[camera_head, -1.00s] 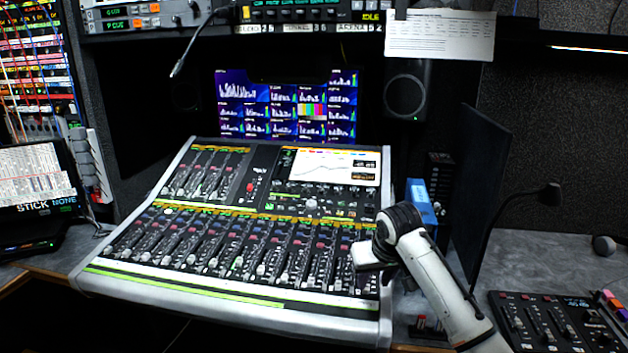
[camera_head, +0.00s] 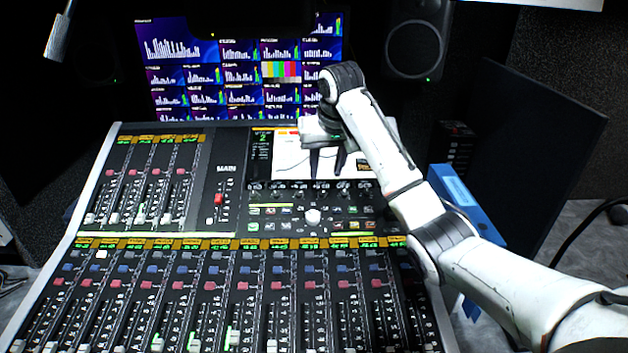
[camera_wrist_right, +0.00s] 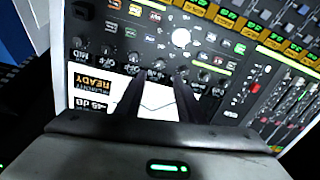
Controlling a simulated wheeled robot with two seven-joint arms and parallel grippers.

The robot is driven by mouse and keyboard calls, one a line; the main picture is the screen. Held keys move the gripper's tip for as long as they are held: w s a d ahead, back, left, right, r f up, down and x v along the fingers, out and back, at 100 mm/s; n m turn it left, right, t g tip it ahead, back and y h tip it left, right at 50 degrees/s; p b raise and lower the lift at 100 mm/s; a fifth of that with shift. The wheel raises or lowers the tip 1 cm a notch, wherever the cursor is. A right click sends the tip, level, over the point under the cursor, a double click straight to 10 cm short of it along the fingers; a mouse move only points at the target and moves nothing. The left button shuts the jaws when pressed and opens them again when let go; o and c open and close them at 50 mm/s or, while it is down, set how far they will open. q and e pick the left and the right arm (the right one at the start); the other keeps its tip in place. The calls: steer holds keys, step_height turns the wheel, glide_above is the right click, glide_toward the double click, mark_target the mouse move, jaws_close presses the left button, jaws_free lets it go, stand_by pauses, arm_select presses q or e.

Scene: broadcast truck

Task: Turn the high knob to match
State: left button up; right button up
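A row of small dark knobs (camera_head: 300,187) runs along the lower edge of the console's white display (camera_head: 290,160). The same knob row shows in the right wrist view (camera_wrist_right: 157,64), seen from the opposite side. I cannot read for certain which knob is the high one. The display carries a curve, and in the wrist view an orange READY label. My right gripper (camera_head: 327,176) is above the display, its two dark fingers pointing at the knob row. The fingers are apart with nothing between them; whether a tip touches a knob is unclear. My left gripper is not in view.
A larger white knob (camera_head: 313,216) sits just below the small knob row. Fader banks (camera_head: 200,300) fill the front of the console. A blue box (camera_head: 452,186) stands right of the console, near my right arm. A monitor wall (camera_head: 240,70) rises behind.

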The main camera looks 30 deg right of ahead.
mark_target(322, 193)
steer(key=x, duration=0.8)
steer(key=shift+f, duration=0.3)
jaws_close()
